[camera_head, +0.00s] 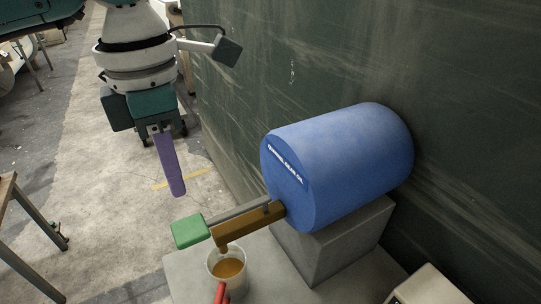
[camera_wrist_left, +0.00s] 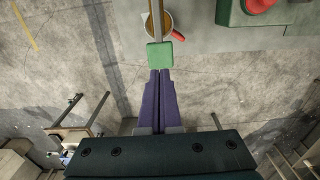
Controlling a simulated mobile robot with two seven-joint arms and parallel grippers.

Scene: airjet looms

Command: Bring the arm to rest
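My left gripper (camera_head: 176,194) hangs at the end of my left arm, left of the blue drum (camera_head: 340,165), its purple fingers pointing down. In the left wrist view the two fingers (camera_wrist_left: 159,72) lie side by side with nothing visible between them. The green lever grip (camera_head: 190,231) shows just past the fingertips in the wrist view (camera_wrist_left: 159,55); in the head view it is apart from them. A brass-coloured tap (camera_head: 246,225) juts from the drum above a white cup (camera_head: 240,275) of orange-brown liquid with a red handle. My right gripper is not seen.
The drum lies on a grey block (camera_head: 335,245) on a pale surface (camera_head: 189,275), against a dark green wall (camera_head: 285,65). A table (camera_head: 12,215) stands at the left edge. Concrete floor (camera_head: 105,190) lies open between. The wrist view shows a red knob (camera_wrist_left: 260,5).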

